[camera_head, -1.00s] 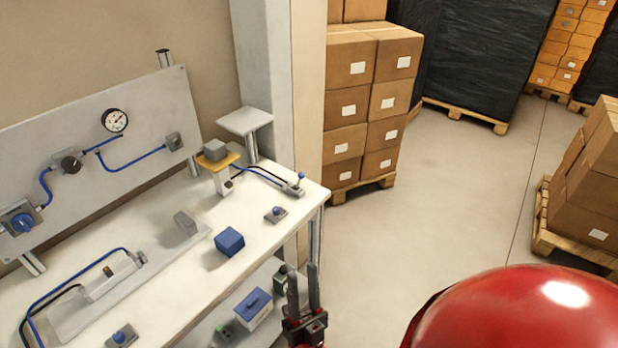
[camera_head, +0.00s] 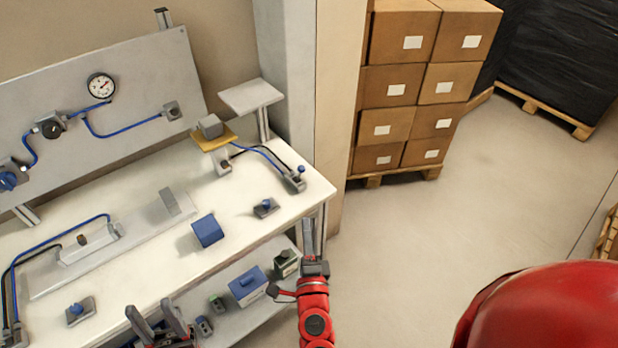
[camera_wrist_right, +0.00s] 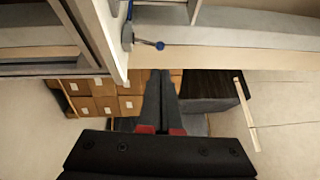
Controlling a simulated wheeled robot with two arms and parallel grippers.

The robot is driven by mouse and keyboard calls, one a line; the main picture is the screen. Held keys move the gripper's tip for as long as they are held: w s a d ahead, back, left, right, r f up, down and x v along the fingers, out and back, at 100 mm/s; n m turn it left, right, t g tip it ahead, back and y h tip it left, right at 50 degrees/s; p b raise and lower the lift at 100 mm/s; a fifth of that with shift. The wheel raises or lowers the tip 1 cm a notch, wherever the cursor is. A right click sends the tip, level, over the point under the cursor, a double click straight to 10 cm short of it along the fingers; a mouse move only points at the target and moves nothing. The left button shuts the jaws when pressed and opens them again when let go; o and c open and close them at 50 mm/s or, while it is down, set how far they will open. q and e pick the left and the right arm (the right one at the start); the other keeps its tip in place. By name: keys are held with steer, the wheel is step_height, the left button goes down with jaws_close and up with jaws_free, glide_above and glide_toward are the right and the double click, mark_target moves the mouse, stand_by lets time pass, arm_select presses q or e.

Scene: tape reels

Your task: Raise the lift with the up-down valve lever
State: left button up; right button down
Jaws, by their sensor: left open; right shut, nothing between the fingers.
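The valve lever (camera_head: 298,176) with a small blue knob stands at the right front corner of the bench top, with hoses running to the lift. It also shows in the right wrist view, its blue ball (camera_wrist_right: 158,45) beyond the fingertips. The lift (camera_head: 214,138) has a yellow platform carrying a grey block, left of the lever. My right gripper (camera_head: 313,238) is shut and empty, in front of the bench's right end, apart from the lever; its fingers (camera_wrist_right: 160,85) are together in the wrist view. My left gripper (camera_head: 155,325) is open and empty at the bench's front edge.
A blue block (camera_head: 207,231) and small knob valves (camera_head: 265,208) sit on the bench top (camera_head: 140,260). A lower shelf holds a blue-lidded box (camera_head: 247,285). A wall panel with a gauge (camera_head: 101,86) stands behind. Stacked cartons (camera_head: 385,108) stand beyond the bench's right end.

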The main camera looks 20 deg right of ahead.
steer(key=p, duration=0.5)
glide_toward(302, 172)
steer(key=x, duration=0.6)
steer(key=shift+a, duration=0.1)
steer(key=shift+w, duration=0.5)
